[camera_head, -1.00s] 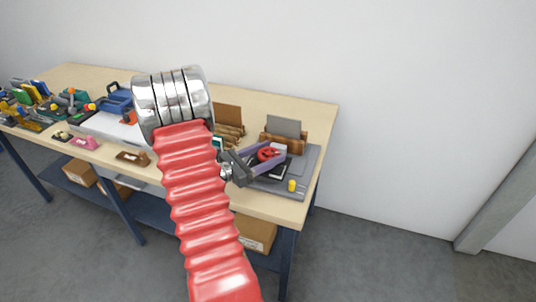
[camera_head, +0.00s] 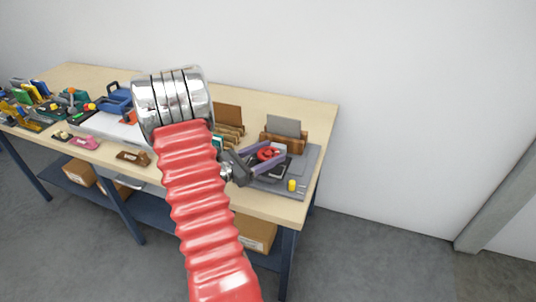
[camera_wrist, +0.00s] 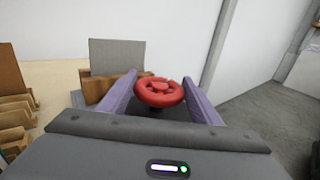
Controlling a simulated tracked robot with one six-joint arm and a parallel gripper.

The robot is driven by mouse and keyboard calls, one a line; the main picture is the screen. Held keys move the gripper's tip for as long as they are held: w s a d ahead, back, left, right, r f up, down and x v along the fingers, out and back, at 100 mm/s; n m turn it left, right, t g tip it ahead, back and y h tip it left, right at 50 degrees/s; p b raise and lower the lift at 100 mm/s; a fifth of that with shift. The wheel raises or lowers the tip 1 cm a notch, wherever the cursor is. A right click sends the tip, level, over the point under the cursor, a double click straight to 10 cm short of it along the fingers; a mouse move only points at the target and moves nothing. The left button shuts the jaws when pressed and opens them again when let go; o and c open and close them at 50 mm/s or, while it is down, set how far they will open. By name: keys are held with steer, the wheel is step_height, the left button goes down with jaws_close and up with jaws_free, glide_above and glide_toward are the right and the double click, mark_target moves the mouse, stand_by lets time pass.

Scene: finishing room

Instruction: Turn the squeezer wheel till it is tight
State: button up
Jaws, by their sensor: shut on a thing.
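The red squeezer wheel (camera_wrist: 159,92) sits between the two purple fingers of my gripper (camera_wrist: 160,90) in the wrist view. In the head view the wheel (camera_head: 268,154) shows over a grey board at the right end of the bench, with my gripper (camera_head: 268,158) around it. The fingers are shut on the wheel. Most of the squeezer under the wheel is hidden by my gripper; a dark part shows beneath it.
A wooden block holding a grey sheet (camera_head: 284,128) stands close behind the wheel. A small yellow piece (camera_head: 292,185) is on the grey board (camera_head: 312,160) in front. Wooden racks (camera_head: 229,130) stand to the left. The bench's right edge (camera_head: 325,150) is near.

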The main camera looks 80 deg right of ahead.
stand_by(0.4)
steer(key=o, duration=1)
steer(key=shift+o, duration=0.2)
steer(key=shift+a, duration=0.1)
steer(key=v, duration=1.3)
steer(key=shift+w+a, duration=0.25)
